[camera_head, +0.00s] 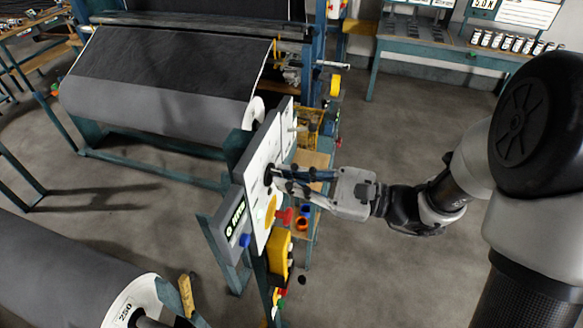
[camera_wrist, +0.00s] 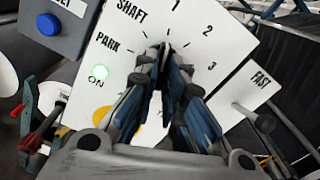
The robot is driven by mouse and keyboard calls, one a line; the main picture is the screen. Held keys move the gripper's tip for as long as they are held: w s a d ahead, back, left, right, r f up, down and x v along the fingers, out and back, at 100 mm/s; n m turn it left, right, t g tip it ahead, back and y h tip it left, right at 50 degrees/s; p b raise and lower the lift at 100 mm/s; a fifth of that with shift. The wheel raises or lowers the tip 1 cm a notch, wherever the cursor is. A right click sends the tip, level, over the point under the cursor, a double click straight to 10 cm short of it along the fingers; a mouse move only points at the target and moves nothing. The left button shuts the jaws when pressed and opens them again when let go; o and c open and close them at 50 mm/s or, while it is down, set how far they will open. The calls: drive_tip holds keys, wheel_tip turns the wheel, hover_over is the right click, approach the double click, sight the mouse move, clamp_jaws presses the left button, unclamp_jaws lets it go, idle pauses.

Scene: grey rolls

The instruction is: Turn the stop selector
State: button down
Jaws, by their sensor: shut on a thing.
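The stop selector (camera_head: 268,176) is a dark knob on the white control panel (camera_head: 263,150). My gripper (camera_head: 277,174) reaches it from the right, with its fingertips at the panel face. In the wrist view my gripper (camera_wrist: 164,58) is closed at the middle of a dial. The dial marks around the fingertips read PARK, SHAFT, 1, 2 and 3. The fingers hide nearly all of the knob there, so I cannot tell which mark it points to. The white panel (camera_wrist: 215,25) looks tilted in this view.
A green ON lamp (camera_wrist: 101,74), a yellow disc (camera_wrist: 102,117) and a blue button (camera_wrist: 48,24) are near the dial. A red handle (camera_head: 284,216) sticks out below my gripper. A FAST lever (camera_wrist: 262,121) stands to the right. A large grey roll (camera_head: 160,95) lies behind.

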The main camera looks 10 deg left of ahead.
drive_tip(key=shift+m+p, duration=3.35)
drive_tip(key=shift+m, duration=0.45)
drive_tip(key=c, duration=1.7)
unclamp_jaws()
drive_tip(key=shift+d+m, duration=0.1)
drive_tip(key=shift+m, duration=0.2)
drive_tip(key=d, duration=0.8)
drive_tip(key=s+d, duration=0.1)
drive_tip(key=d, duration=0.3)
drive_tip(key=shift+a, duration=0.1)
